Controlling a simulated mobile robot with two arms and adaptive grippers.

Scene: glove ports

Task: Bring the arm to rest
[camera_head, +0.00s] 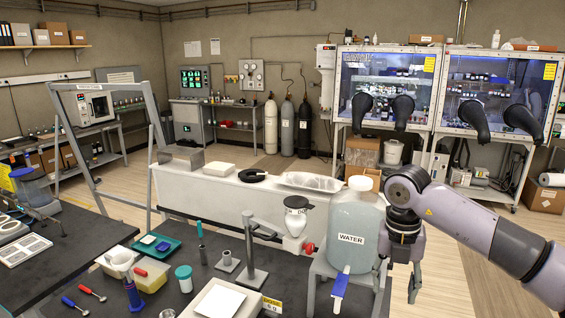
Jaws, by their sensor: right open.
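My right arm (477,218) comes in from the right. Its gripper (398,288) points down, with its fingers apart and nothing seen between them. It hangs just right of the large water jug (347,215), which has a white cap and a WATER label. The jug stands upright on a grey stand (318,270) at the bench's right end. The gripper looks close to the jug's right side; I cannot tell if they touch. My left gripper is not in view.
The dark bench (190,245) holds a post stand (254,255), a white-topped scale (222,300), a teal tray (155,246) and a teal-lidded jar (184,278). Glove boxes (388,85) with black gloves stand at the back right. Open floor (445,275) lies right of the jug.

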